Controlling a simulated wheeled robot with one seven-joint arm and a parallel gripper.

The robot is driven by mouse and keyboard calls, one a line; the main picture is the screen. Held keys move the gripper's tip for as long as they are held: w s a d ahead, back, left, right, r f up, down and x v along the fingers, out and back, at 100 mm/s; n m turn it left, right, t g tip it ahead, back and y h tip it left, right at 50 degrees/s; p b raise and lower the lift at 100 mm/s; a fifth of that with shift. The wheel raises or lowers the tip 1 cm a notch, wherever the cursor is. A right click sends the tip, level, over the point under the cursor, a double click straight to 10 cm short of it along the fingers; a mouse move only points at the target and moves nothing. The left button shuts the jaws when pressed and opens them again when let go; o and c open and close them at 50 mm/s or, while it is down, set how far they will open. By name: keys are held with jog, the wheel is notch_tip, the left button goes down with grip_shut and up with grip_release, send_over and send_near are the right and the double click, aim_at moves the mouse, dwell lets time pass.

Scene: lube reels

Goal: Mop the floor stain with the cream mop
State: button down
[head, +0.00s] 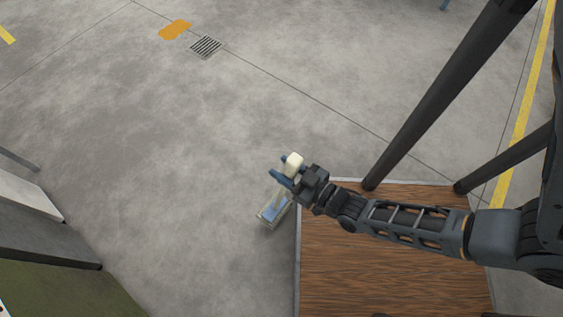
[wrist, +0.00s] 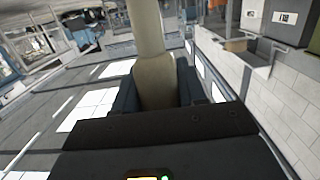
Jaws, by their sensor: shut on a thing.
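The cream mop shows in the head view, with its pale handle top (head: 294,160) at my gripper and its flat blue-and-pale head (head: 271,212) below, near the floor. My gripper (head: 283,169) has its blue fingers shut on the cream handle. In the wrist view the handle (wrist: 154,78) stands between the fingers and runs up out of the picture. An orange floor stain (head: 175,29) lies far off at the upper left of the head view, well away from the mop. Whether the mop head touches the floor I cannot tell.
A floor drain grate (head: 206,46) is beside the stain. A brown wooden surface (head: 350,270) with a metal edge lies under my arm, right of the mop. Dark poles stand at the right. Grey and olive units (head: 45,235) stand lower left. The concrete floor between mop and stain is clear.

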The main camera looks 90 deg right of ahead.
jog(key=s+d+r+p, duration=0.2)
jog(key=d+r, duration=0.1)
jog(key=d, duration=0.1)
jog(key=shift+s+r+p, duration=0.35)
jog(key=shift+s+r, duration=0.05)
jog(key=shift+w+d, duration=0.1)
dwell(0.4)
